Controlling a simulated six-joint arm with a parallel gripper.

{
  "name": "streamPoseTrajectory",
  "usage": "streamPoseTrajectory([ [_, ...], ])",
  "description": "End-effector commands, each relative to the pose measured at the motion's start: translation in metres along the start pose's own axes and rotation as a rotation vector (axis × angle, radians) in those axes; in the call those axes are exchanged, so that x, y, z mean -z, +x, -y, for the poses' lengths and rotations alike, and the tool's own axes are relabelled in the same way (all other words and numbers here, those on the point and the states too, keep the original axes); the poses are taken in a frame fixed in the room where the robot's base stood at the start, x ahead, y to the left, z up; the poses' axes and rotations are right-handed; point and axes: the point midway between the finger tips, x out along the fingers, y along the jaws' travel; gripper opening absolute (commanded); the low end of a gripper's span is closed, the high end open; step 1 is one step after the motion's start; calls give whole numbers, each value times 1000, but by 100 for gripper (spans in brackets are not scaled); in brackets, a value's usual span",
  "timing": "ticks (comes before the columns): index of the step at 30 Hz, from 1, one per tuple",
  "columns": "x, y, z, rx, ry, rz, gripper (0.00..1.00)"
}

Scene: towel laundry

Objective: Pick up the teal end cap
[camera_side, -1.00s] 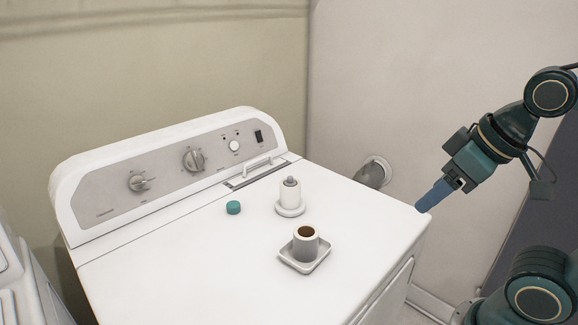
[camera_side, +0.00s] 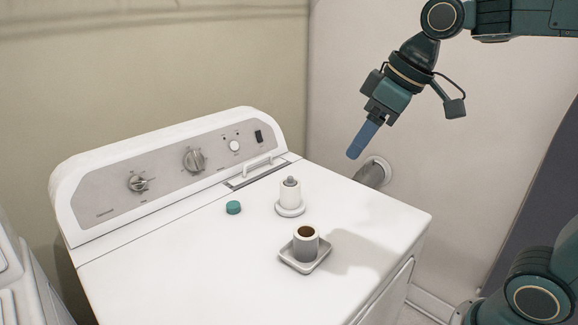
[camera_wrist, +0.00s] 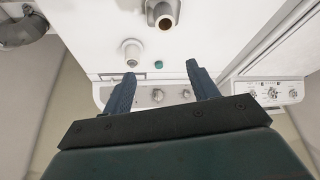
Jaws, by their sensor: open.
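The teal end cap (camera_side: 233,208) is a small short cylinder lying on the white machine top, left of the white bottle-like part. In the wrist view the teal end cap (camera_wrist: 158,64) shows beyond and between my two blue fingers. My gripper (camera_side: 356,154) is in the air to the right of and above the cap, well apart from it. In the wrist view my gripper (camera_wrist: 160,72) has its fingers spread with nothing between them.
A white cylinder on a round base (camera_side: 290,197) stands right of the cap. A cup with brown inside sits on a square dish (camera_side: 303,258) nearer the front. The control panel (camera_side: 165,176) rises behind. The machine top left of the dish is clear.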

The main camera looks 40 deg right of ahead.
Motion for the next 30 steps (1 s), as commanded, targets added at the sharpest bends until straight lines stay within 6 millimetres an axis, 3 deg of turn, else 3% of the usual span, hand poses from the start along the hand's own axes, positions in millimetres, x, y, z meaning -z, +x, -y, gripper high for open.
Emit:
streamPoseTrajectory([
  [6,52,17,-10,53,-108,16,59],
  [15,111,51,-26,123,-260,31,59],
  [30,180,136,-60,239,-516,46,59],
])
